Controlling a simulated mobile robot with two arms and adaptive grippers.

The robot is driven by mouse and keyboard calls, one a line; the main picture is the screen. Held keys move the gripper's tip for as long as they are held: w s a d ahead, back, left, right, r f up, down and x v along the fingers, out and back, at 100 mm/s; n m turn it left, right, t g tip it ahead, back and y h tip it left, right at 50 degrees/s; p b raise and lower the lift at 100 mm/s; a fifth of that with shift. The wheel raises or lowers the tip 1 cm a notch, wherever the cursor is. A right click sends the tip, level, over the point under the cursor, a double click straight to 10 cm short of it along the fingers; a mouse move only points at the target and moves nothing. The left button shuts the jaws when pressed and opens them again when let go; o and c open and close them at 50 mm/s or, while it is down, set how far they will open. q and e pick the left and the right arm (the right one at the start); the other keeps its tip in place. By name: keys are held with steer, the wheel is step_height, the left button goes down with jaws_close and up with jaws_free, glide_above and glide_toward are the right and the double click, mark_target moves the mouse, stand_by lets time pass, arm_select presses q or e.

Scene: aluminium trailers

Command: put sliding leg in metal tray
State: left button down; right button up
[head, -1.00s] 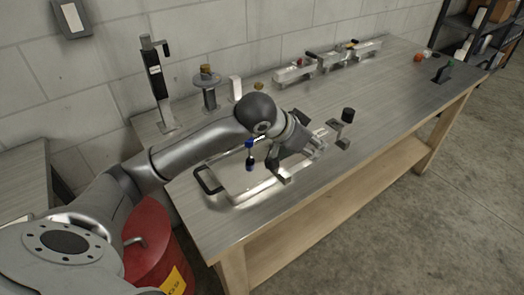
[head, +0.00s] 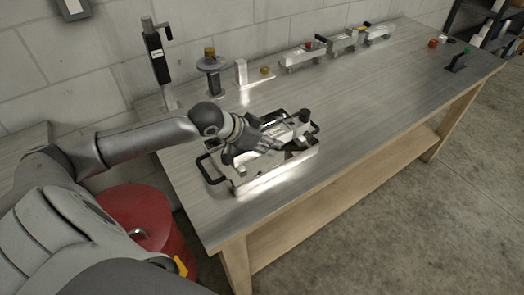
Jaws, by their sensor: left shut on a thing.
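The metal tray (head: 262,181) sits near the front edge of the workbench, with black loop handles at its ends. My left gripper (head: 284,149) is over the tray, shut on a pale metal part with a black knob-like end, apparently the sliding leg (head: 304,122). The black end shows toward the tray's right end. The gripper and wrist hide much of this part and the tray's inside. I cannot tell whether the part touches the tray floor. My right gripper is not in view.
A tall jack (head: 157,62), a round-plated stand (head: 210,74) and a white bracket (head: 241,74) stand along the wall. Several metal couplings (head: 341,42) lie farther back. The bench right of the tray is clear.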

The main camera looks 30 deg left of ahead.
arm_select(q)
steer(key=shift+s+a+f, duration=0.1)
steer(key=shift+a+f, duration=0.1)
steer(key=shift+a, duration=0.05)
steer(key=shift+a+f, duration=0.15)
steer(key=shift+f, duration=0.05)
steer(key=f, duration=0.2)
steer(key=f+p, duration=0.1)
steer(key=shift+s+a+f, duration=0.1)
steer(key=shift+s+a, duration=0.05)
steer(key=shift+a, duration=0.15)
steer(key=shift+f, duration=0.3)
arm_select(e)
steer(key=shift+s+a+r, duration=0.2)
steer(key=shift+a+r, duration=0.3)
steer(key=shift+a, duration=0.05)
arm_select(q)
steer(key=c, duration=1.4)
jaws_free()
steer(key=shift+f, duration=0.15)
steer(key=shift+c, duration=0.2)
steer(key=o, duration=0.5)
steer(key=shift+s, duration=0.1)
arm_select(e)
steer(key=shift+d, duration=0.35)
